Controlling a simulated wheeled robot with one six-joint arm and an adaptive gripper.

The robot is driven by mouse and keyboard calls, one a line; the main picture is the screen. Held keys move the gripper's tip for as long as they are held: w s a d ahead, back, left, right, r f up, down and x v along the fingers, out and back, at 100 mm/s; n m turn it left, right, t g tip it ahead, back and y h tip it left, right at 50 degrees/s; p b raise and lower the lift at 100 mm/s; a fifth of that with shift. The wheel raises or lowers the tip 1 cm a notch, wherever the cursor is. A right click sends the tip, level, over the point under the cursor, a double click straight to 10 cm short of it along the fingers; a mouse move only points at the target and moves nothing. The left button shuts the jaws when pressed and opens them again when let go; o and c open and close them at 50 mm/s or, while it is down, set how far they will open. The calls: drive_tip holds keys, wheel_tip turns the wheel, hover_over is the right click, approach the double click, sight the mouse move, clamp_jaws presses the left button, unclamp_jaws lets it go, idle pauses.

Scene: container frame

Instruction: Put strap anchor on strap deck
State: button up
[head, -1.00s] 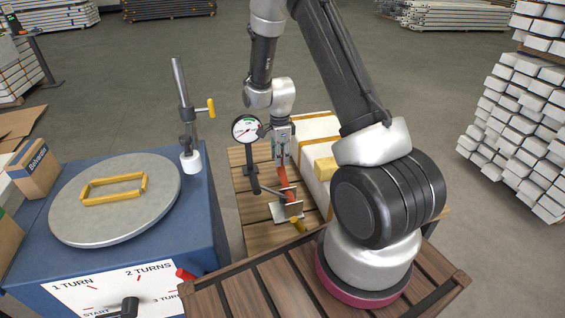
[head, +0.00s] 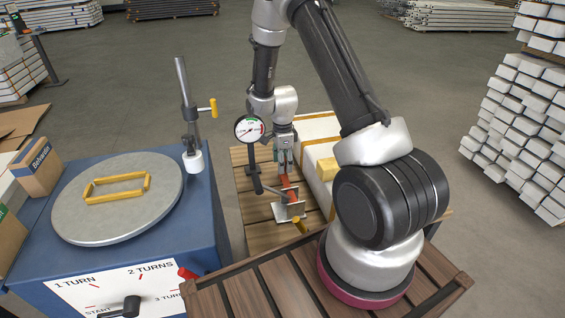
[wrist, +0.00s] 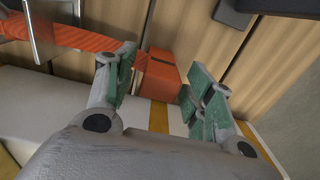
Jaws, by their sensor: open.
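An orange block with a dark stripe (wrist: 158,75), likely the strap anchor, sits between and just beyond my fingertips in the wrist view. An orange strap (wrist: 75,37) lies to its left. In the head view the orange piece (head: 289,182) shows below my gripper (head: 284,160), leading down to a metal bracket (head: 289,211). My gripper (wrist: 158,85) is open, with green-padded fingers on either side of the block; I cannot tell whether they touch it. The wooden slatted deck (head: 258,212), likely the strap deck, lies beneath.
A dial gauge (head: 249,129) stands beside my gripper. A white box (head: 318,128) with a yellow band is on its right. At left, a blue bench (head: 205,225) carries a grey turntable (head: 75,215) with a yellow frame (head: 117,188) and a post (head: 186,110).

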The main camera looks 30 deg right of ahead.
drive_tip(key=s+r+n+t, duration=0.1)
drive_tip(key=s+r+n, duration=0.1)
drive_tip(key=r, duration=1)
drive_tip(key=s+r+n, duration=0.3)
drive_tip(key=r, duration=0.9)
drive_tip(key=s+r+n+t, duration=0.1)
drive_tip(key=s+r+n, duration=0.5)
drive_tip(key=s, duration=0.5)
drive_tip(key=s+r+n+t, duration=0.2)
drive_tip(key=s+r+n, duration=0.5)
drive_tip(key=s, duration=0.5)
drive_tip(key=shift+s+r+n, duration=0.3)
drive_tip(key=shift+n, duration=0.8)
drive_tip(key=shift+a, duration=0.1)
